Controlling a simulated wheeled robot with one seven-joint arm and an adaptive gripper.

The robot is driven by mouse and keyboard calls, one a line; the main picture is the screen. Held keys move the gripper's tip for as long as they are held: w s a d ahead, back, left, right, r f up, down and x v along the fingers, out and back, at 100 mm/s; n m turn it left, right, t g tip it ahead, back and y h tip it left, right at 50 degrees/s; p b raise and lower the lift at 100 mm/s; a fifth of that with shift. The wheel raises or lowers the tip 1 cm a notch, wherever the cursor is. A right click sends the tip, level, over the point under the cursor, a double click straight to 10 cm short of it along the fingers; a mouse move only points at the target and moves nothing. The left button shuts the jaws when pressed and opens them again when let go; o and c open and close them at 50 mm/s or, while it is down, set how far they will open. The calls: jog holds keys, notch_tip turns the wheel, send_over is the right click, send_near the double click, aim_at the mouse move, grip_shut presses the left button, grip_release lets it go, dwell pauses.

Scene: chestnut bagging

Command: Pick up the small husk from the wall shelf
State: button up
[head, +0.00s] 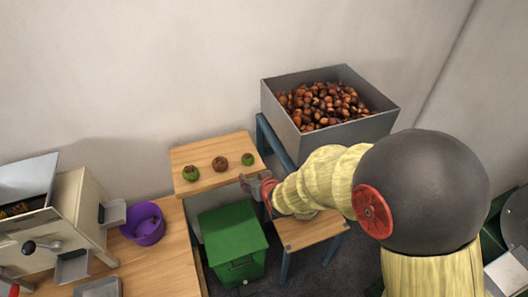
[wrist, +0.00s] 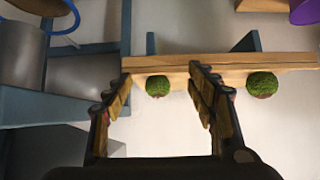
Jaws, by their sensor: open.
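The wooden wall shelf (head: 210,179) holds three roundish husks in a row. The right one (head: 248,159) is green and brown and looks the smallest; the middle one (head: 220,163) is brown, and the left one (head: 190,173) is green. My gripper (head: 247,182) is at the shelf's right front edge, near the right husk. In the wrist view my gripper (wrist: 160,78) is open and empty. A green husk (wrist: 157,86) shows between its fingers, apart from both, at the shelf edge (wrist: 225,64). A second green husk (wrist: 262,85) is right of the fingers.
A grey bin of chestnuts (head: 350,133) stands on a blue-legged stand behind my arm. A green lidded bin (head: 232,240) is below the shelf. A purple bowl (head: 144,224) and a machine (head: 65,215) are on the table to the left. The wall is close behind the shelf.

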aim_at(249, 158)
jog(key=shift+t+y, duration=0.3)
jog(key=shift+t, duration=0.6)
jog(key=shift+w+a, duration=0.35)
jog(key=shift+w, duration=1.15)
jog(key=shift+w+a, duration=0.3)
jog(key=shift+w, duration=1.25)
jog(key=shift+w+a, duration=0.35)
jog(key=shift+w, duration=1.15)
jog(key=shift+c, duration=0.2)
jog(key=c, duration=1.1)
